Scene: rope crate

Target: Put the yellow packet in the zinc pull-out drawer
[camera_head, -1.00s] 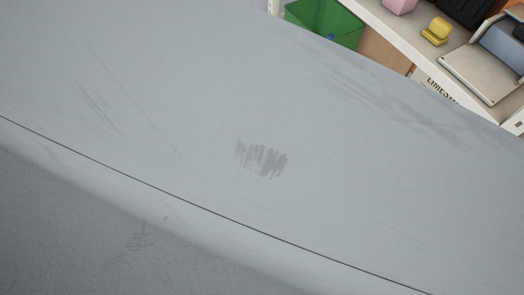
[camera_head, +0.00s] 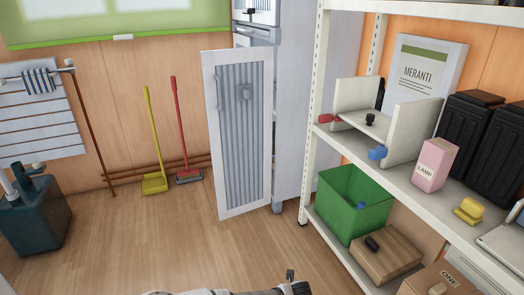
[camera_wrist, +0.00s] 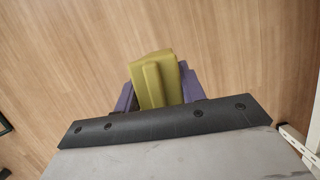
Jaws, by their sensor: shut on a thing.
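The yellow packet (camera_wrist: 154,82) is a dull yellow-green block with a raised ridge along it, seen in the wrist view. My gripper (camera_wrist: 158,88) is shut on it, with purple finger pads on its left and right sides. Wooden floor shows beyond it, so it is held up in the air. The head view does not show the packet or the gripper's fingers. I cannot pick out the zinc pull-out drawer with certainty in either view.
A tall grey cabinet (camera_head: 302,110) stands at the back with its louvred door (camera_head: 240,130) swung open. White shelving (camera_head: 400,183) on the right holds a pink carton (camera_head: 434,165), a yellow object (camera_head: 469,211), black canisters and a green bin (camera_head: 352,203). The floor (camera_head: 150,240) at centre left is clear.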

